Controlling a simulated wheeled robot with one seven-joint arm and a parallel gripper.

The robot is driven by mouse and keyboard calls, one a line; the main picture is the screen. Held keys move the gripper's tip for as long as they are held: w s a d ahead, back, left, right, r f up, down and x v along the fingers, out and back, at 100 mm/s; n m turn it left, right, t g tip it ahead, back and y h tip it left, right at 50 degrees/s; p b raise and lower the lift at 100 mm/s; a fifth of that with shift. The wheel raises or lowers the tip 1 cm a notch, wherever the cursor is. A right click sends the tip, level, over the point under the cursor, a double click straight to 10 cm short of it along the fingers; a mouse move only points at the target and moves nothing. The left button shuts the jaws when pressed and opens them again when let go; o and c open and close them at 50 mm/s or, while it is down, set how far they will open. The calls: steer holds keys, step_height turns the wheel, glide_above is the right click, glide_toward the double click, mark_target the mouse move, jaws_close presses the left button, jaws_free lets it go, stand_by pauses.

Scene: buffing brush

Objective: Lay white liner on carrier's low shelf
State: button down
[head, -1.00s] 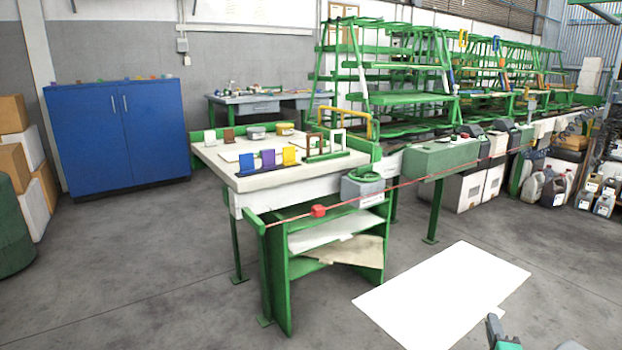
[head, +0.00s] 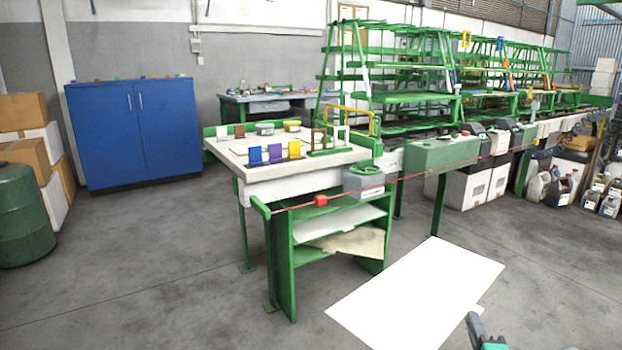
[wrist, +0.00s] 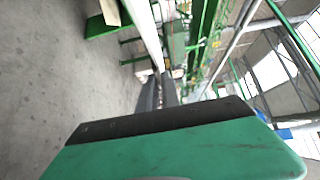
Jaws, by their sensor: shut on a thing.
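The white liner (head: 420,293) is a large, flat, bright sheet at the bottom right of the head view. In the wrist view the liner (wrist: 143,28) shows nearly edge-on as a white strip running up from the fingers. My gripper (head: 473,318), partly cut off by the lower edge of the head view, is shut on the liner's near right edge. Its dark fingers also show in the wrist view (wrist: 159,82). Green shelved racks (head: 405,96) stand at the back right, several in a row. I cannot tell which piece is the carrier.
A green-framed bench (head: 281,265) with low shelves stands left of the liner. A blue cabinet (head: 133,135), a green drum (head: 25,215) and jugs (head: 550,188) stand around.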

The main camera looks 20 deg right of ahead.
steer(key=w+a+r+n+y, duration=0.3)
steer(key=w+a+r+y, duration=0.15)
steer(key=a, duration=0.75)
steer(key=w+a+r+n+t+y, duration=0.1)
steer(key=w+a+r+n+y, duration=0.3)
steer(key=a, duration=0.9)
steer(key=w+a+r+n+y, duration=0.25)
steer(key=a+y, duration=0.25)
steer(key=a, duration=0.7)
steer(key=w+r+p, duration=0.3)
steer(key=r+p, duration=2.3)
steer(key=p, duration=1.2)
steer(key=shift+d+m, duration=0.1)
steer(key=shift+m, duration=0.15)
